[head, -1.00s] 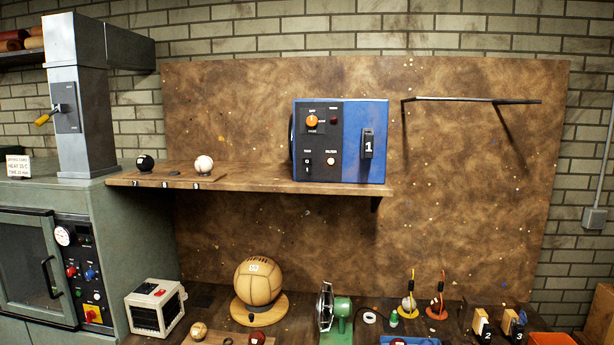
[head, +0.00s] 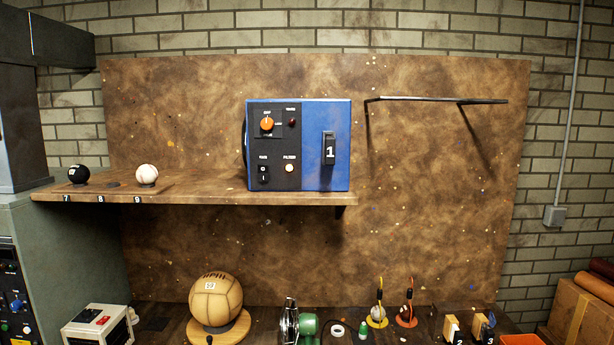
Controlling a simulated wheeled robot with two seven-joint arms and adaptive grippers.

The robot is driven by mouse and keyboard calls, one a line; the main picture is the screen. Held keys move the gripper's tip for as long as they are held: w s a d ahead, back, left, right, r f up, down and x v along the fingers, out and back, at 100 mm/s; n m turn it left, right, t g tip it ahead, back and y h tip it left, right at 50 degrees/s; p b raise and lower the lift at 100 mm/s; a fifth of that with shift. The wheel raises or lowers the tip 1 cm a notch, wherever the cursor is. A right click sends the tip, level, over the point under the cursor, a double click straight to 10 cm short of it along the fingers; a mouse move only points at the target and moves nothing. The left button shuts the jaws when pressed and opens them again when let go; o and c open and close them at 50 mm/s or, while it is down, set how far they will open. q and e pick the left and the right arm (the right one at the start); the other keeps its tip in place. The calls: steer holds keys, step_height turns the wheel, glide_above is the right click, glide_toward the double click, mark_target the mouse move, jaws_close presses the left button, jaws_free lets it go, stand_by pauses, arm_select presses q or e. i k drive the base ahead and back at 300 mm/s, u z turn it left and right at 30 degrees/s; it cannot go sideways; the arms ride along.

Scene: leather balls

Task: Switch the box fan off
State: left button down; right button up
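The bottom of the box is cut off by the picture edge. A blue box (head: 312,172) with an orange knob and a small black rocker switch (head: 263,174) is on the shelf. Neither of my grippers is in view.
A wooden shelf (head: 210,198) carries a black ball and a white ball. A large leather ball (head: 216,299) rests on a round wooden stand. A green cabinet (head: 70,250) is at the left. Small items and numbered blocks line the bench at the lower right.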

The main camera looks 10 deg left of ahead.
mark_target(263, 170)
steer(key=z, duration=0.15)
steer(key=i, duration=1.1)
steer(key=u, duration=0.4)
